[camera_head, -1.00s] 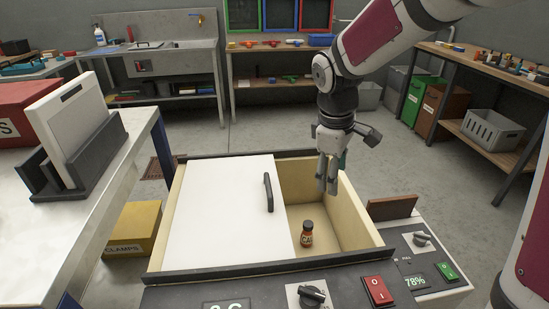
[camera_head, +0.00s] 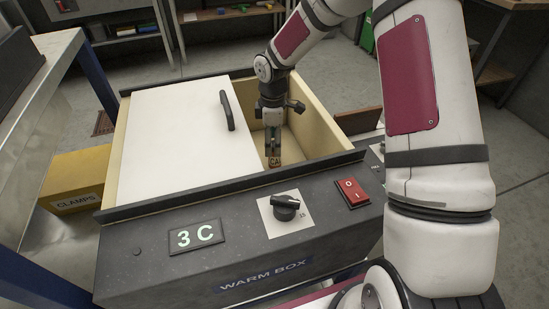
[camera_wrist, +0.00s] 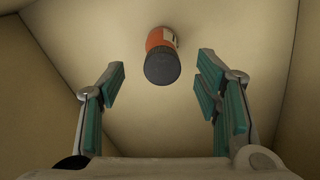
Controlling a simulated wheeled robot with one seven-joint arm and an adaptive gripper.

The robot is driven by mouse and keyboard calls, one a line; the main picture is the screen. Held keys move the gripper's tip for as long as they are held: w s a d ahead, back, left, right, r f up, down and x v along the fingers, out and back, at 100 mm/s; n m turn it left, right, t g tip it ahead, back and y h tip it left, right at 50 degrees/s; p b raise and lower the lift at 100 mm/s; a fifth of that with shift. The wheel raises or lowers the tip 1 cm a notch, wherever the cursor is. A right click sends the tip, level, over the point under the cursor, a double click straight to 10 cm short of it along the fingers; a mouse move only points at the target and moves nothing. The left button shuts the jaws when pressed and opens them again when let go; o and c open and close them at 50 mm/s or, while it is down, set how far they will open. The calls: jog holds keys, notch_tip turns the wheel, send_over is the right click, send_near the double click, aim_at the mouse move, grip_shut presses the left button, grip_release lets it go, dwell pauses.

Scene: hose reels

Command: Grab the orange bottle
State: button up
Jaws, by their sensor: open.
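The orange bottle (camera_wrist: 161,54) stands inside the warm box, its dark cap toward the wrist camera. In the head view only a bit of the bottle (camera_head: 274,162) shows below my gripper (camera_head: 272,146), which hides the rest. My gripper also shows in the wrist view (camera_wrist: 157,85), its teal-padded fingers apart. The bottle lies between and beyond the fingertips, and I see no contact in the wrist view. The warm box (camera_head: 118,292) has a white sliding lid (camera_head: 180,130) over its left part; the right part is open.
The lid's dark handle (camera_head: 227,110) stands left of my gripper. The box's cream wall (camera_head: 325,129) is close on the right. The front panel has a black knob (camera_head: 285,206) and a red switch (camera_head: 352,193). A yellow clamps bin (camera_head: 77,180) is at left.

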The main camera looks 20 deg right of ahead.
jog(key=f+b, duration=0.1)
jog(key=f, duration=0.2)
jog(key=f+b, duration=0.1)
jog(key=f, duration=0.3)
jog(key=shift+s+d+f, duration=0.15)
jog(key=shift+s+d, duration=0.05)
jog(key=c, duration=1.3)
